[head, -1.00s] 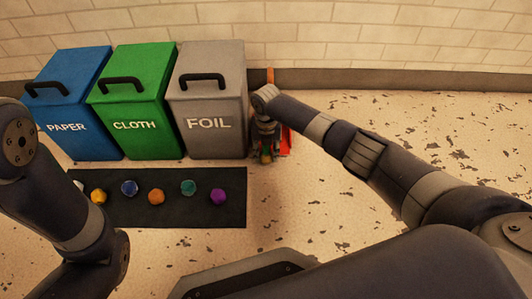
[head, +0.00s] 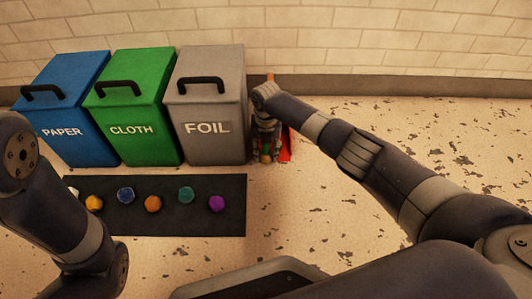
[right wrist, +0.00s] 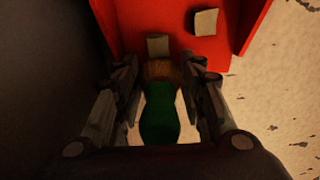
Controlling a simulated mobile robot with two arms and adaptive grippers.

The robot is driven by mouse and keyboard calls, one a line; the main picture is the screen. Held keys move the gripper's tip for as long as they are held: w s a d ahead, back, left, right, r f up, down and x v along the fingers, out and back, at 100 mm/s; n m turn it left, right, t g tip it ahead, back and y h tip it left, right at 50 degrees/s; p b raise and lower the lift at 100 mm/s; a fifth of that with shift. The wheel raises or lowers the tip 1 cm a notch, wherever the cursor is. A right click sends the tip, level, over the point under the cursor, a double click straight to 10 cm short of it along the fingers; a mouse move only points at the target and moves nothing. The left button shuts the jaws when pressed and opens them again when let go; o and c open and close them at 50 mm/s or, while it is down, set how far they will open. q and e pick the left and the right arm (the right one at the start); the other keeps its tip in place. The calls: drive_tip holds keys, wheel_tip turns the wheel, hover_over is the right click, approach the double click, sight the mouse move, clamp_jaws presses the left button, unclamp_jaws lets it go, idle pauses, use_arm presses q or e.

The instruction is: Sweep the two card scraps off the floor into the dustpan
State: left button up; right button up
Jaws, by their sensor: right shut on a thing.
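My right gripper (right wrist: 163,68) is shut on a hand brush with a green handle (right wrist: 160,118) and brown bristles (right wrist: 161,72). The red dustpan (right wrist: 135,25) is just beyond the bristles. One pale card scrap (right wrist: 206,22) shows against the dustpan's red. The other scrap (right wrist: 158,45) shows right at the bristle end; whether it touches them I cannot tell. In the head view the right gripper (head: 267,150) is low beside the FOIL bin, with the dustpan (head: 285,150) partly hidden behind it. My left gripper is out of view.
The grey FOIL bin (head: 207,125) stands close to the left of the gripper, beside the green CLOTH bin (head: 130,125) and blue PAPER bin (head: 62,128). A black mat (head: 225,225) with several coloured balls lies in front. The floor to the right is clear.

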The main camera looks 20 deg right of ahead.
drive_tip(key=shift+w+d+b, duration=0.15)
drive_tip(key=shift+w+b, duration=0.1)
drive_tip(key=shift+w, duration=0.3)
drive_tip(key=shift+w+d+b, duration=0.15)
drive_tip(key=shift+w+b, duration=0.1)
drive_tip(key=shift+w, duration=0.25)
drive_tip(key=shift+s+a+r+p, duration=0.15)
drive_tip(key=shift+s+p, duration=0.25)
drive_tip(key=shift+p, duration=0.4)
drive_tip(key=shift+s+a+r+p, duration=0.15)
drive_tip(key=shift+s+p, duration=0.2)
drive_tip(key=shift+p, duration=0.4)
drive_tip(key=shift+s, duration=0.15)
drive_tip(key=shift+f, duration=0.1)
drive_tip(key=shift+r+p, duration=3.45)
drive_tip(key=shift+r, duration=0.1)
